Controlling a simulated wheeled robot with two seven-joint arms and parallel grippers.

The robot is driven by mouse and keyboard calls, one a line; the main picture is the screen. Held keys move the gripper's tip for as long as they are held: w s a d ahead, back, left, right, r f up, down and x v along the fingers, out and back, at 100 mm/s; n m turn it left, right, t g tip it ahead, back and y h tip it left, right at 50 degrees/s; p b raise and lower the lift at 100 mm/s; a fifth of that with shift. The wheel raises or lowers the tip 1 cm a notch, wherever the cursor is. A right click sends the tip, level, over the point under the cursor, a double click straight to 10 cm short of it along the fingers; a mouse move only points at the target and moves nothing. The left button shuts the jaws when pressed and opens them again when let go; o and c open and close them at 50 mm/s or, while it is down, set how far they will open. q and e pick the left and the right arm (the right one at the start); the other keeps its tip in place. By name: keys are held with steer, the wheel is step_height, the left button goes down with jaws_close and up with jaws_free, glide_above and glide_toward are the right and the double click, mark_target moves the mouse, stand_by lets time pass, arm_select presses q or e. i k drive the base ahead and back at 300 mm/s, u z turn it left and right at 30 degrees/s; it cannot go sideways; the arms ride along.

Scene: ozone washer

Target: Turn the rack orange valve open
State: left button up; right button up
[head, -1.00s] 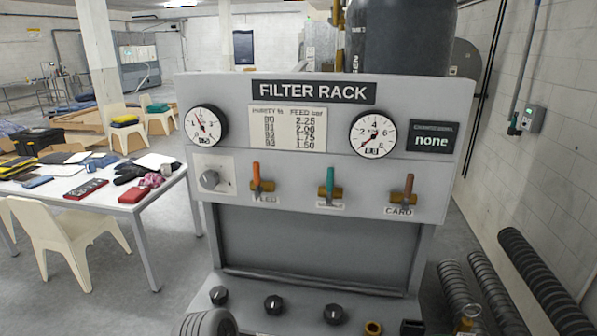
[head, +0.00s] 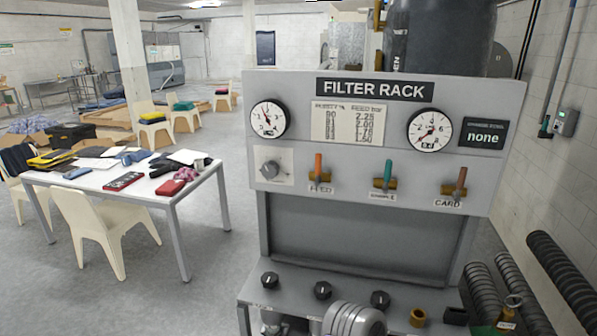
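The filter rack (head: 345,221) stands right of centre, a grey panel with two gauges above a row of valves. The orange-handled valve (head: 318,169) is the left one, above a label reading FEED. Its handle points up from a brass body. A green-handled valve (head: 387,175) sits in the middle, and a brown-red-handled valve (head: 460,184) sits at the right above CARD. A grey rounded part, likely of my own arm, shows at the bottom edge in front of the rack. Neither gripper's fingers can be made out.
A grey knob (head: 271,169) is left of the orange valve. Black knobs (head: 323,290) line the rack's lower ledge. A white table (head: 150,192) with clothes and a cream chair (head: 97,232) stand at the left. Ribbed black cylinders (head: 563,277) lie at the right. Floor between table and rack is clear.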

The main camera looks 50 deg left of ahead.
mark_target(318, 159)
steer(key=z, duration=0.05)
steer(key=k, duration=0.35)
steer(key=u, duration=0.9)
